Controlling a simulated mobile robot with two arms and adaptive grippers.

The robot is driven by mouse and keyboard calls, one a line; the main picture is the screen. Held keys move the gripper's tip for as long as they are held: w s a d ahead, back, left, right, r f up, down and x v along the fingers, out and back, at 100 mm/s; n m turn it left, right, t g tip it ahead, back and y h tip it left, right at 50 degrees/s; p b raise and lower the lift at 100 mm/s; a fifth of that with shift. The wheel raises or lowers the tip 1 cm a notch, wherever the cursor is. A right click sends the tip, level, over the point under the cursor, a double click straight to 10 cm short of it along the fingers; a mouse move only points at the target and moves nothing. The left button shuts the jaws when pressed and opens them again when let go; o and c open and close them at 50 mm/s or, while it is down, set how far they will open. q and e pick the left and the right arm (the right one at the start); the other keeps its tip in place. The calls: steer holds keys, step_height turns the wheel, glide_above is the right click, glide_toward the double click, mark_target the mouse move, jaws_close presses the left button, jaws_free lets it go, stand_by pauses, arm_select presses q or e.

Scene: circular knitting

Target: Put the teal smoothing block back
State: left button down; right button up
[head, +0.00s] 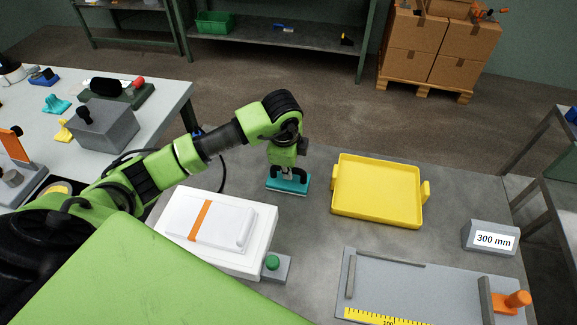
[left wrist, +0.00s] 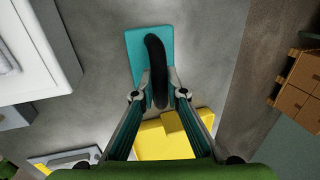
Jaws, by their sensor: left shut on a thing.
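The teal smoothing block (head: 289,184) is a flat teal slab with a black curved handle, near the far edge of the grey table, between the white box and the yellow tray. My left gripper (head: 288,173) points down over it. In the left wrist view the fingers of my left gripper (left wrist: 159,82) are closed on the black handle of the teal smoothing block (left wrist: 137,42). The block looks level and at or just above the tabletop; I cannot tell whether it touches. My right gripper is not in view.
A yellow tray (head: 376,213) stands empty right of the block. A white box (head: 258,218) with a green button (head: 272,263) is at left. A grey plate with a yellow ruler (head: 385,317) and a "300 mm" block (head: 490,238) are at the right. Bare table lies between box and tray.

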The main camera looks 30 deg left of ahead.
mark_target(286, 187)
arm_select(q)
steer(key=shift+f, duration=0.15)
steer(key=c, duration=2)
jaws_free()
steer(key=shift+c, duration=0.2)
steer(key=shift+r, duration=0.35)
steer(key=b+v, duration=0.1)
steer(key=v, duration=1)
steer(key=shift+r+b, duration=0.3)
steer(key=shift+r, duration=0.1)
